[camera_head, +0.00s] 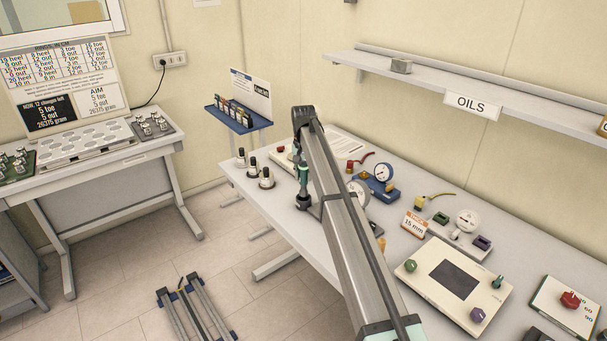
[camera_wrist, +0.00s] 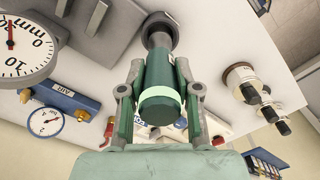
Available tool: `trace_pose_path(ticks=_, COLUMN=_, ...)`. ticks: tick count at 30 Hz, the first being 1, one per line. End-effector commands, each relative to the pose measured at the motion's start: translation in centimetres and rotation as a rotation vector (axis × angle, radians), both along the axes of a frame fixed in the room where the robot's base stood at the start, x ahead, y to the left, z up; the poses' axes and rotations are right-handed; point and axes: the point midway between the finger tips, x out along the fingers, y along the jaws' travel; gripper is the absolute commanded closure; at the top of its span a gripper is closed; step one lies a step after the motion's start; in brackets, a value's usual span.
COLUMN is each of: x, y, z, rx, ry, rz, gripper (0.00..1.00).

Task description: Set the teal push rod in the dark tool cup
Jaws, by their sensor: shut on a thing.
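The teal push rod (camera_wrist: 155,75) is between the two fingers of my gripper (camera_wrist: 160,92), a dark green cylinder with a pale green band near its close end. In the head view the rod (camera_head: 303,174) stands roughly upright below my gripper (camera_head: 302,163), over the near side of the white bench. A dark, flared round piece (camera_wrist: 158,28) is at the rod's far end; it also shows as a dark knob in the head view (camera_head: 303,203). I cannot tell whether it is the rod's own end or the tool cup. No other dark cup is clear.
Black-topped weights (camera_head: 266,178) stand at the bench's left end. A blue-based gauge (camera_head: 383,174) and a round dial (camera_head: 358,191) stand close beside my arm. A control panel (camera_head: 455,280) lies to the right. The OILS shelf (camera_head: 430,84) hangs above.

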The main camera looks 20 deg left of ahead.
Motion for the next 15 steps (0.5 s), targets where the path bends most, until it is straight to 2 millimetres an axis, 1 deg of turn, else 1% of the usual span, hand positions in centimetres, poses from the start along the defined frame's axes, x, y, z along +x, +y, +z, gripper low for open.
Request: trace_pose_path(ticks=15, x=0.00, y=0.00, z=-0.92, rx=0.000, ry=0.000, rz=0.000, gripper=1.00)
